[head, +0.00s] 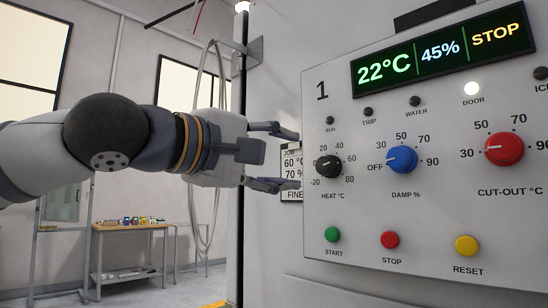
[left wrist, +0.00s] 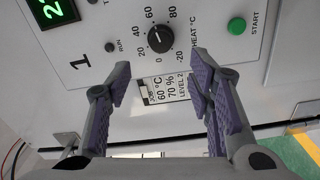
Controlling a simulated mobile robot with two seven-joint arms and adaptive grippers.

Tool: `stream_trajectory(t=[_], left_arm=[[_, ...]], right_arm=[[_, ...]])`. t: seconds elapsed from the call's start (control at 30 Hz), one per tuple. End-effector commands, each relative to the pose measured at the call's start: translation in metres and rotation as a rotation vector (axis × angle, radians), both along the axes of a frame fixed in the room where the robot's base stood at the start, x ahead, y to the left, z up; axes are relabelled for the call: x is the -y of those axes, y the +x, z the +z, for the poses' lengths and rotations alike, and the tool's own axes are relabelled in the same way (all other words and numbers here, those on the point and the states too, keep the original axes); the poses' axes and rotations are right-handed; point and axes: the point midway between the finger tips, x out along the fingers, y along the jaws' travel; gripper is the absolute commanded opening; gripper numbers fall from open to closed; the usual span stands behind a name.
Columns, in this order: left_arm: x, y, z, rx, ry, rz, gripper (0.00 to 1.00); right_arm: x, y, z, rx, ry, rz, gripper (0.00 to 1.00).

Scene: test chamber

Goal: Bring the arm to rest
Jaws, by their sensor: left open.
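My left gripper (head: 290,160) is open and empty, with its fingers pointing right toward the control panel (head: 420,225). In the head view its fingertips are just left of the black heat knob (head: 328,167). In the left wrist view the open fingers (left wrist: 160,78) frame the job card (left wrist: 165,90), with the heat knob (left wrist: 160,39) beyond the tips. No contact with the panel shows. The job card (head: 291,171) is partly hidden behind the fingers in the head view. My right gripper is not in view.
The panel has a blue damp knob (head: 402,159), a red cut-out knob (head: 504,149), and green, red and yellow buttons. Its display (head: 443,50) reads 22°C, 45%, STOP; the door lamp (head: 472,88) is lit. A wooden table (head: 130,228) with small items stands behind my arm.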

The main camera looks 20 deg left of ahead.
Motion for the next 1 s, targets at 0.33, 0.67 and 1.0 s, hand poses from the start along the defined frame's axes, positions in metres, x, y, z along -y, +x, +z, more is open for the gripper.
stream_trajectory(t=[0.33,0.67,1.0], left_arm=[[-0.008,-0.022,-0.001,-0.002,0.001,0.000,0.48],[-0.006,-0.017,-0.008,-0.015,0.012,0.003,0.48],[0.043,0.062,-0.281,-0.391,0.411,0.004,0.48]], right_arm=[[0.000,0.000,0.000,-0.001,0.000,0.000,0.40],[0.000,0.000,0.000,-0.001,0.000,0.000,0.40],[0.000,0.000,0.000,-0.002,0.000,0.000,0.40]])
